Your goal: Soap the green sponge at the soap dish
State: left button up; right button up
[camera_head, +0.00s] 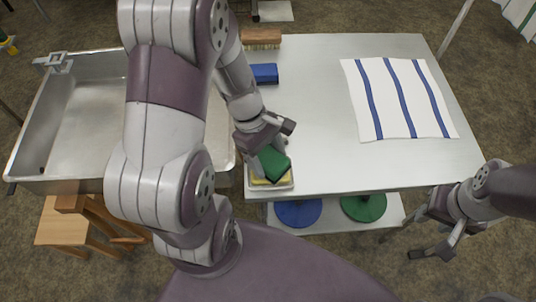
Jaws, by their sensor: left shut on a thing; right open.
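The green sponge (274,163) is in my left gripper (270,149), which is shut on it. The sponge is tilted and sits over the soap dish (287,184), a pale tray at the table's front left corner. Yellow soap (261,181) shows in the dish under the sponge's lower edge. I cannot tell whether the sponge presses on the soap or hangs just above it. The gripper hides part of the sponge. My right gripper (431,254) is open and empty, off the table's front right corner.
A metal basin (70,182) stands left of the table (315,110). A blue block (265,74) and a brush (262,38) lie at the back left. A striped cloth (397,99) covers the right. Blue (298,212) and green (364,207) discs lie on the lower shelf.

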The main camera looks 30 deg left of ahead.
aim_at(268, 158)
pick_arm(q)
jog(key=shift+f+b, duration=0.3)
jog(key=shift+f, duration=0.2)
dwell(1.4)
jog(key=shift+p, duration=0.3)
notch_tip(268, 158, up, 7)
jog(key=p, duration=0.7)
jog(key=shift+r, duration=0.1)
jog(key=shift+s, duration=0.1)
